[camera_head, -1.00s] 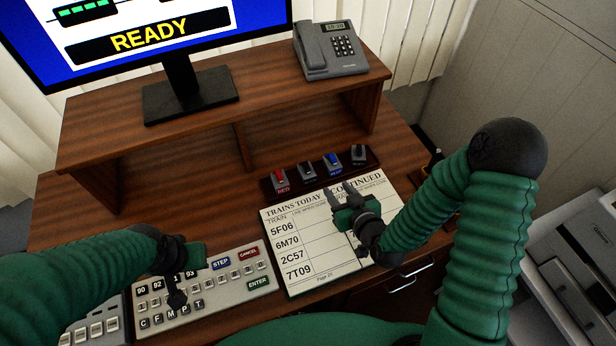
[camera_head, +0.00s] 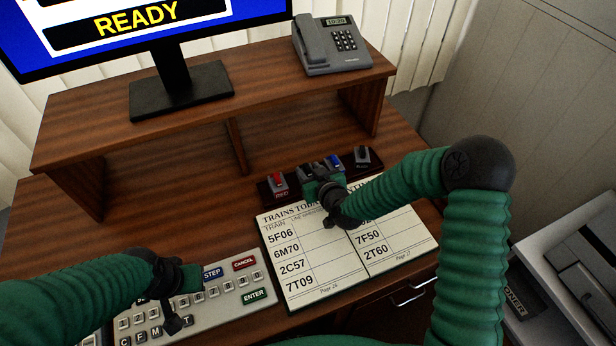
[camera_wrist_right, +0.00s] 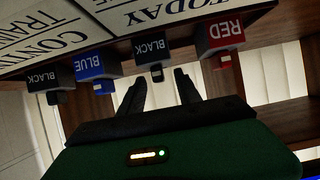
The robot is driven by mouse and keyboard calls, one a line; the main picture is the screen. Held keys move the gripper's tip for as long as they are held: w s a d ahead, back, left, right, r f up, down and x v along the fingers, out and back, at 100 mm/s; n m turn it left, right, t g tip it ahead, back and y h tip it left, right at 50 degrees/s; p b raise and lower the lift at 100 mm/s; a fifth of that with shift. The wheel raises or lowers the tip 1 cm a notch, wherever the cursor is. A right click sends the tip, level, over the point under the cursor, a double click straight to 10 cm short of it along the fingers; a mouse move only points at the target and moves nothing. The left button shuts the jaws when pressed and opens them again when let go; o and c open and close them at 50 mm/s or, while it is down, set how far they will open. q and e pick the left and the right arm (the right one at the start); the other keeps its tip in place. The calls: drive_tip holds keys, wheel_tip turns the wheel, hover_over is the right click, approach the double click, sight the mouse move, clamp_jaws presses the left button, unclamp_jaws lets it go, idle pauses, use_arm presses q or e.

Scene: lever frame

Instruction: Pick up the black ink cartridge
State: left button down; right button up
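A row of ink cartridges stands in a dark wooden holder (camera_head: 268,197) behind the open book. The right-hand black cartridge (camera_head: 362,157) is clear in the head view. The other black cartridge stands between the red and blue ones and is partly hidden by my right gripper (camera_head: 312,172); its label reads clearly in the wrist view (camera_wrist_right: 151,48). There, my right gripper (camera_wrist_right: 160,88) has its fingers apart and nothing between them, close to this black cartridge. My left gripper (camera_head: 170,315) hangs over the keypad; its fingers are not clear.
The red cartridge (camera_head: 279,183) and blue cartridge (camera_head: 334,161) flank the middle black one. The open book (camera_head: 320,262) lies in front, the keypad (camera_head: 225,290) left of it. A raised wooden shelf (camera_head: 270,95) with a telephone (camera_head: 340,50) and a monitor (camera_head: 150,30) stands behind.

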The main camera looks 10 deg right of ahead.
drive_tip(key=shift+a, duration=0.45)
drive_tip(key=shift+c, duration=1)
drive_tip(key=shift+d, duration=0.75)
clamp_jaws()
drive_tip(key=shift+a, duration=0.1)
